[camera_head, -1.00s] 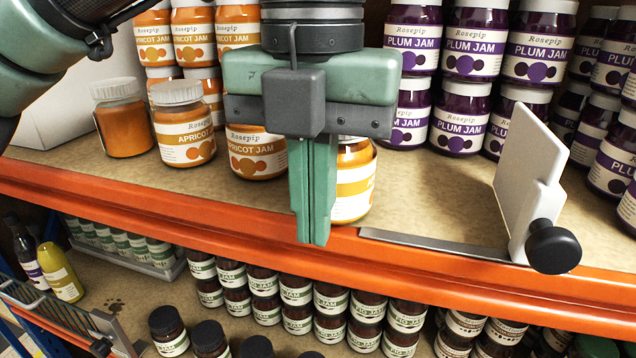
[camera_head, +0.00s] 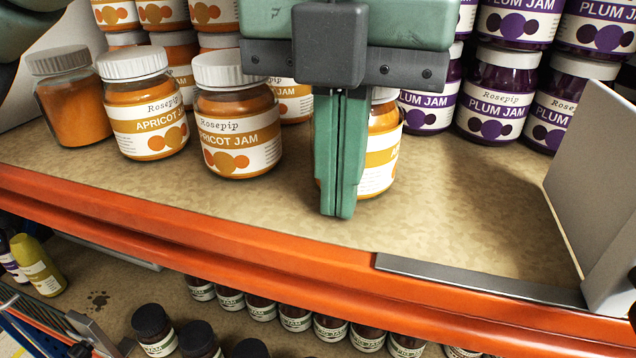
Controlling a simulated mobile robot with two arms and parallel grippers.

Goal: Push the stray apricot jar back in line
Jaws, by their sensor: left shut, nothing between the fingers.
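The apricot jar (camera_head: 384,150) stands upright in the head view, partly hidden behind my left gripper (camera_head: 338,210). The fingers are pressed together with nothing between them and point down in front of the jar's left side. I cannot tell whether they touch it. Bare shelf shows between the jar and the front edge. The jar is set back about as far as the front apricot jars to its left, the nearest (camera_head: 237,130) and the one beyond (camera_head: 146,120). My right gripper is out of view.
Plum jam jars (camera_head: 497,100) stand behind and to the right. A pale upright divider (camera_head: 590,170) with a metal strip (camera_head: 480,278) is at the right. An orange jar (camera_head: 70,105) with no label showing is at far left. Shelf (camera_head: 465,215) is bare right of the apricot jar.

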